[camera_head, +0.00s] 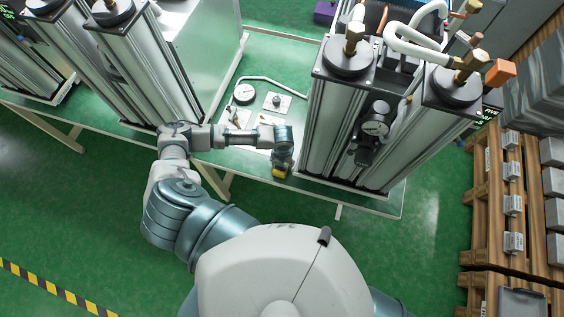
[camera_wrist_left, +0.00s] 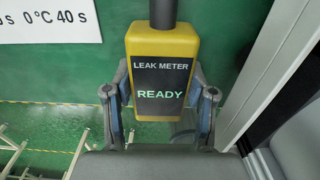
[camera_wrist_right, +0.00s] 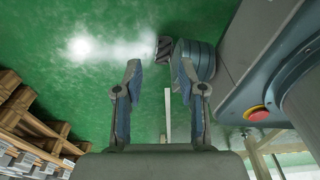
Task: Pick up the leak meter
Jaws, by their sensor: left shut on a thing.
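The leak meter (camera_wrist_left: 162,72) is a yellow block with a black face reading "LEAK METER" and "READY" and a dark stem at its top. In the left wrist view it sits between the two fingers of my left gripper (camera_wrist_left: 160,108), which are closed on its sides. In the head view the yellow of the meter (camera_head: 280,171) shows at my left gripper (camera_head: 283,158), by the table's front edge, left of the large columns. I cannot tell whether it touches the table. My right gripper (camera_wrist_right: 163,100) is open and empty in the right wrist view; the head view does not show it.
Metal columns (camera_head: 330,125) with pipes and a gauge (camera_head: 376,125) stand close right of my left gripper. A plate with a round gauge (camera_head: 244,92) lies behind it on the green table (camera_head: 385,203). Wooden pallets (camera_head: 490,200) with grey blocks stand at the right.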

